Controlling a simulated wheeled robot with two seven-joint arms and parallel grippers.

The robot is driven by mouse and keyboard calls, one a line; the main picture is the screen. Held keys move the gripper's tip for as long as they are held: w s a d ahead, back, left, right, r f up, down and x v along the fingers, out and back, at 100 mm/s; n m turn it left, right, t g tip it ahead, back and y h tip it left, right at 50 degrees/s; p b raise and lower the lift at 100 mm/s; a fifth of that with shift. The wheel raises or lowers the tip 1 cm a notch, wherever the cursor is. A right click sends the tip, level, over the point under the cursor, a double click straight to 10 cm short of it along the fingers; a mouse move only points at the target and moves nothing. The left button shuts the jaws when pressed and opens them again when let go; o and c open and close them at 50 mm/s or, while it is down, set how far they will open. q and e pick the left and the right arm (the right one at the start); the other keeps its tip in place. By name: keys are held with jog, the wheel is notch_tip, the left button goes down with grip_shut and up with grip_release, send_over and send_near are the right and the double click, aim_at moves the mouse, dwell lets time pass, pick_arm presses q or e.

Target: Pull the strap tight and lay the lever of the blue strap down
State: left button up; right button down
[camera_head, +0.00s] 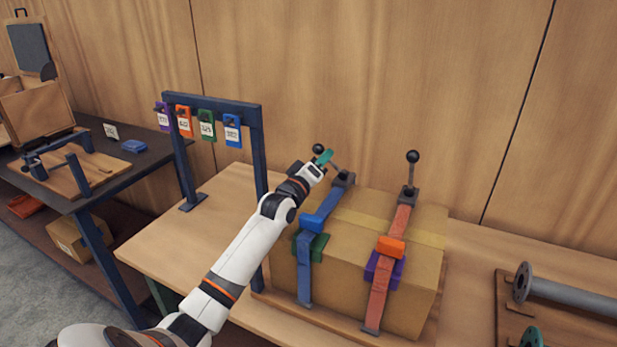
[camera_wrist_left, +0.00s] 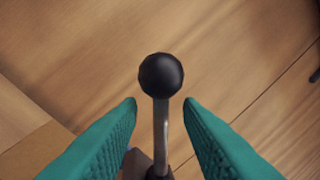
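The blue strap (camera_head: 333,204) runs over a cardboard box (camera_head: 345,257) and down its front. A bright blue piece (camera_head: 312,222) and a green block sit on it at the box's front edge. Its buckle (camera_head: 344,179) is at the back. The lever's black ball (camera_head: 318,148) sticks up beside my left gripper (camera_head: 324,157). In the left wrist view, the ball (camera_wrist_left: 161,75) and metal rod stand between the green fingers of my left gripper (camera_wrist_left: 160,103). Gaps show on both sides, so it is open around the lever. My right gripper is not in view.
A red strap (camera_head: 402,221) with a raised lever (camera_head: 412,170) crosses the box to the right. A dark frame (camera_head: 257,140) with coloured tags stands left of the box, near my arm. A flanged pipe (camera_head: 570,294) lies at right. Bare table (camera_head: 225,225) shows at left.

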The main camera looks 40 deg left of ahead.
pick_arm(q)
jog(key=s, duration=0.2)
jog(key=s+f+b, duration=0.1)
jog(key=s, duration=0.2)
jog(key=s+d, duration=0.1)
jog(key=s, duration=0.2)
jog(key=shift+f, duration=0.15)
jog(key=shift+s+f, duration=0.15)
